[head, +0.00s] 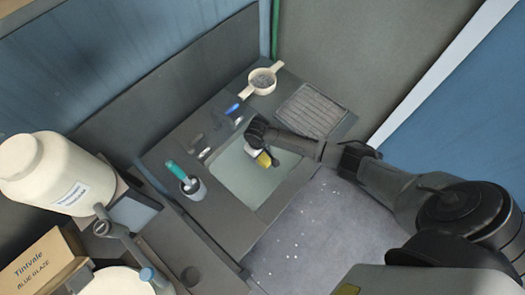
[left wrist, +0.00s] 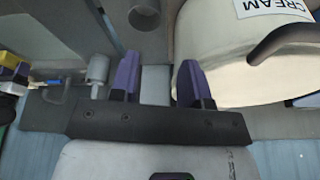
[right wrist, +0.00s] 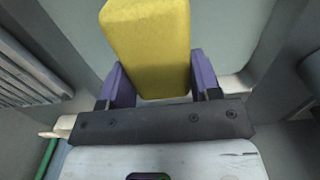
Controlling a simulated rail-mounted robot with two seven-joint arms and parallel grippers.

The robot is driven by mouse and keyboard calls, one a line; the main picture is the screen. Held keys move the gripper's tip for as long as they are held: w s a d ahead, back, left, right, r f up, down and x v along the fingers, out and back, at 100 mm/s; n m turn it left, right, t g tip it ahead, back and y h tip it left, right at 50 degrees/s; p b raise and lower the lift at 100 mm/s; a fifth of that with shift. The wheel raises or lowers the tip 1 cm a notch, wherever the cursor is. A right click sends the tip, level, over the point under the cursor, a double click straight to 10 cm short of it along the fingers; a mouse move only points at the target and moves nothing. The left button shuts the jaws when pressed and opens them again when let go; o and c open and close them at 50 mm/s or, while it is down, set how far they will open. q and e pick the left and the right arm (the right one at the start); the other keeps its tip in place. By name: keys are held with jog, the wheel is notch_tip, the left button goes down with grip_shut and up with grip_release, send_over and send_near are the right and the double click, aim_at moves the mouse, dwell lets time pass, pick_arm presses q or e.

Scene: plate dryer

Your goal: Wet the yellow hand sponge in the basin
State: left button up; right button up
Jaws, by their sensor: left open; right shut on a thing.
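The yellow hand sponge (head: 265,160) is over or inside the pale, greenish basin (head: 243,184) in the head view. My right gripper (head: 259,151) reaches in from the right and is shut on it. In the right wrist view the sponge (right wrist: 150,48) stands out between the two purple fingers, with the pale basin surface beyond. I cannot tell whether the sponge touches water or the basin floor. My left gripper (left wrist: 158,82) is open and empty in the left wrist view, with its right finger close to a cream-coloured bucket (left wrist: 225,65).
A cup with a teal-handled tool (head: 190,183) stands left of the basin. A strainer (head: 262,81) and a ribbed drying area (head: 311,108) lie behind it. A big cream jar (head: 55,178) and a Blue Glaze box (head: 38,262) stand at the left.

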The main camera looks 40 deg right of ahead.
jog(key=shift+w+f, duration=0.1)
jog(key=shift+f, duration=0.15)
notch_tip(320, 180, down, 2)
jog(key=b, duration=0.2)
jog(key=shift+b, duration=0.3)
jog(key=shift+f+b, duration=4.1)
jog(key=shift+f, duration=1.85)
